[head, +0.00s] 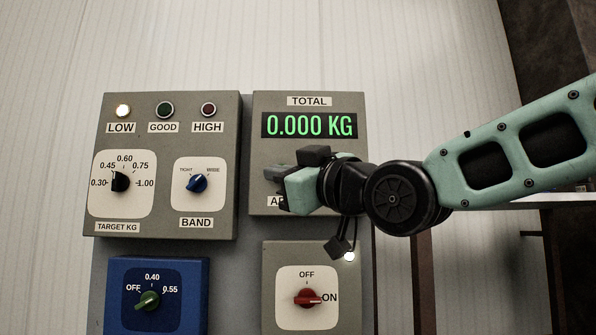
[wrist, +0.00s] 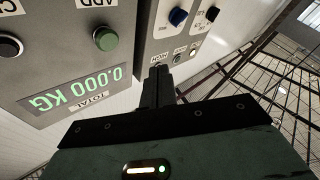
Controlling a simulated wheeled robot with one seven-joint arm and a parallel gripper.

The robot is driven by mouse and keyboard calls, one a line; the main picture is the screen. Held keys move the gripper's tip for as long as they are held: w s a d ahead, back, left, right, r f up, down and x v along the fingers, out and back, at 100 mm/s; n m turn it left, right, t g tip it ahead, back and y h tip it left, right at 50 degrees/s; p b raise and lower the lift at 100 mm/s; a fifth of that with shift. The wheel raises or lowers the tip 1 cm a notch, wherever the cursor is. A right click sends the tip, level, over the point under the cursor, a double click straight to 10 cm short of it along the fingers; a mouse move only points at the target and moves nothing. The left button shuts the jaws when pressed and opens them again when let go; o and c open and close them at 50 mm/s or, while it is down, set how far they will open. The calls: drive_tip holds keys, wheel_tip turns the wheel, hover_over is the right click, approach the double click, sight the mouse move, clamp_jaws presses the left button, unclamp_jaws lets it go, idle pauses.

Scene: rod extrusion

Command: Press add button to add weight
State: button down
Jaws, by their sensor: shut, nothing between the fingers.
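The green add button (wrist: 106,39) shows in the wrist view, on the grey TOTAL panel (wrist: 45,112) under a partly cut-off ADD label. In the head view my gripper hides the button, and only part of its label shows. The display (head: 310,125) reads 0.000 KG in green. My gripper (head: 270,178) is shut and empty in front of the lower left of the TOTAL panel, its fingers pointing left. In the wrist view the shut fingertips (wrist: 160,72) are to the right of the button and apart from it in the picture.
A dark button (wrist: 10,45) sits on the same panel. The left panel (head: 228,140) has a lit LOW lamp (head: 123,111), unlit GOOD and HIGH lamps, and two knobs. Below are a blue dial panel (head: 195,315) and a red switch (head: 308,298) pointing to ON.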

drive_tip(key=shift+s+d+r+t, duration=0.15)
drive_tip(key=shift+d+r+t, duration=0.1)
drive_tip(key=shift+r, duration=0.25)
drive_tip(key=shift+s+d+r+t, duration=0.15)
drive_tip(key=shift+d+r, duration=0.05)
drive_tip(key=shift+r, duration=0.3)
drive_tip(key=shift+w, duration=0.1)
drive_tip(key=w+p, duration=0.5)
drive_tip(key=w, duration=0.3)
drive_tip(key=shift+w+d, duration=0.2)
drive_tip(key=shift+w, duration=0.15)
drive_tip(key=shift+w, duration=0.15)
idle(1.2)
drive_tip(key=shift+w, duration=0.25)
